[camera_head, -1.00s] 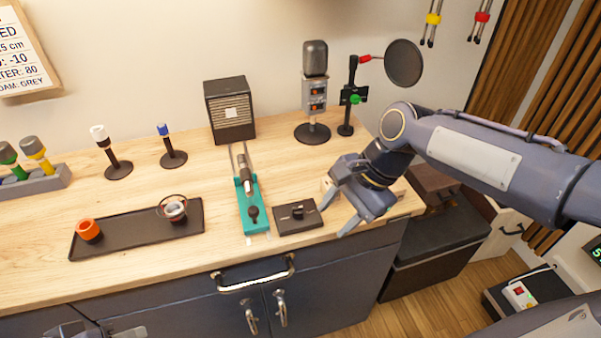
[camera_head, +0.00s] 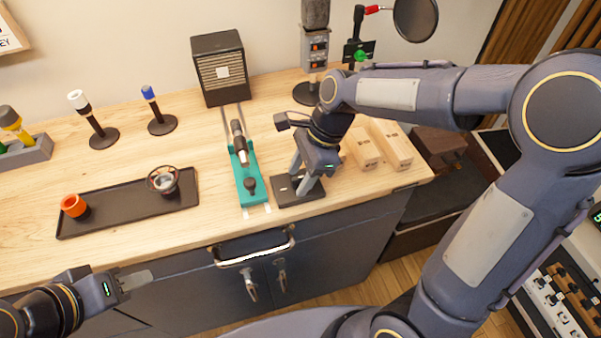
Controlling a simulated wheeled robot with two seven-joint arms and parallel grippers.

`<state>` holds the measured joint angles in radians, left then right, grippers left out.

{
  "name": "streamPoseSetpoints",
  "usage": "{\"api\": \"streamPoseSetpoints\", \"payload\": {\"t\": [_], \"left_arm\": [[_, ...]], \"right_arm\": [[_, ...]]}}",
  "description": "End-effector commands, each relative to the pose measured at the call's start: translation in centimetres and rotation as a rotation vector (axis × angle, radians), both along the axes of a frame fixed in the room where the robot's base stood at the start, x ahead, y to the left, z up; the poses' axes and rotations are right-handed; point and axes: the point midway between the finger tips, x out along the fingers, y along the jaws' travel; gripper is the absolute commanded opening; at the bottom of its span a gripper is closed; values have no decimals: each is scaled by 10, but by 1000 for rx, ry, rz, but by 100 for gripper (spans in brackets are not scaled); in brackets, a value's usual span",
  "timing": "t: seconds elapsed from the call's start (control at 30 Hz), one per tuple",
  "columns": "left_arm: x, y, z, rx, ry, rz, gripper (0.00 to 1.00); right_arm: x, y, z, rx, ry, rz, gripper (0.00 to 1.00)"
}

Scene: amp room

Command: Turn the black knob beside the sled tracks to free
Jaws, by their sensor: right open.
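A teal sled (camera_head: 246,172) with a dark-tipped silver piece lies on two thin metal tracks, and a round black knob (camera_head: 250,186) stands on its near end. Just right of it, a flat black plate (camera_head: 283,191) lies on the bench. The plate's own black knob is mostly hidden by my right gripper. My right gripper (camera_head: 301,184) points down over this plate with its fingers apart; contact with the knob cannot be made out. My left gripper (camera_head: 140,280) is at the lower left, in front of the bench and away from the sled; its finger gap is unclear.
A dark tray (camera_head: 125,211) with an orange cup (camera_head: 74,206) and a small dark cup (camera_head: 163,181) lies left of the sled. A black box (camera_head: 219,70) stands behind the tracks. Wooden blocks (camera_head: 391,147) lie right of my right gripper.

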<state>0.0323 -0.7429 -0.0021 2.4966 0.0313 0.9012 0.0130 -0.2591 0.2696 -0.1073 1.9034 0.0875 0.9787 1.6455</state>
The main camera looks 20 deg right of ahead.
Motion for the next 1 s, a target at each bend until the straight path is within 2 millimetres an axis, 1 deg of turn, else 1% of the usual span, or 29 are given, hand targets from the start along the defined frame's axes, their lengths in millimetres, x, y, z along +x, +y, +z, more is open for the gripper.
{"api": "streamPoseSetpoints", "payload": {"t": [0.23,0.57,0.77,1.0], "left_arm": [[0,0,0,0,0,0,36],[0,0,0,0,0,0,36],[0,0,2,0,0,0,36],[0,0,11,0,0,0,36]], "right_arm": [[0,0,-1,0,-1,0,45],[0,0,-1,0,-1,0,2],[0,0,0,0,0,11,1],[1,0,2,0,1,99,1]]}}
